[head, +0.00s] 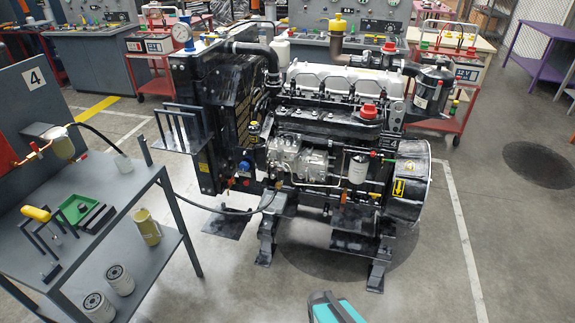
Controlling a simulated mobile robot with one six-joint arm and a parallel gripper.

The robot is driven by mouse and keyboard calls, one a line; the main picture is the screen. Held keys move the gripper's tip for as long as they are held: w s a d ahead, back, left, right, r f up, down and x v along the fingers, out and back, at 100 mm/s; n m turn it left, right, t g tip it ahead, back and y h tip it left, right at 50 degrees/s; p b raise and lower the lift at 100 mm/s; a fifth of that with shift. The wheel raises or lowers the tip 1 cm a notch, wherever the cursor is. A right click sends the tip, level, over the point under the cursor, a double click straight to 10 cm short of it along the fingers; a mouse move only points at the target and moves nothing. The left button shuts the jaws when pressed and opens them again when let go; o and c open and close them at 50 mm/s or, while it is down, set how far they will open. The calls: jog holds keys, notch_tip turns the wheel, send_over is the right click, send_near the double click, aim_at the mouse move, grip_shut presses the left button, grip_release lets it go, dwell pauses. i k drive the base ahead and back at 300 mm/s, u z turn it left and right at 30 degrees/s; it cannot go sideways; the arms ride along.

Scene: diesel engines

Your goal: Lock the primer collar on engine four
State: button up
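The engine (330,125) stands upright on metal feet in the middle of the head view, with its radiator (238,115) on the left. A round yellow label, seemingly reading 4, is on its right end housing. A small black-and-yellow knob (253,131) sits between radiator and engine block; it may be the primer, but I cannot tell. A white filter (358,168) hangs on the near side. The collar and whether it is locked are too small to make out.
A grey cart (105,215) at left holds a green tray (76,209), a yellow-handled tool and filters. A panel (34,85) marked 4 stands behind. A hose crosses from cart to engine. A teal object (335,310) shows at the bottom edge. Floor right of the engine is clear.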

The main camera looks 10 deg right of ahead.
aim_at(280, 167)
jog(key=u, duration=0.15)
jog(key=i, duration=0.95)
jog(key=u, duration=0.8)
jog(key=k, duration=0.25)
jog(key=u, duration=0.9)
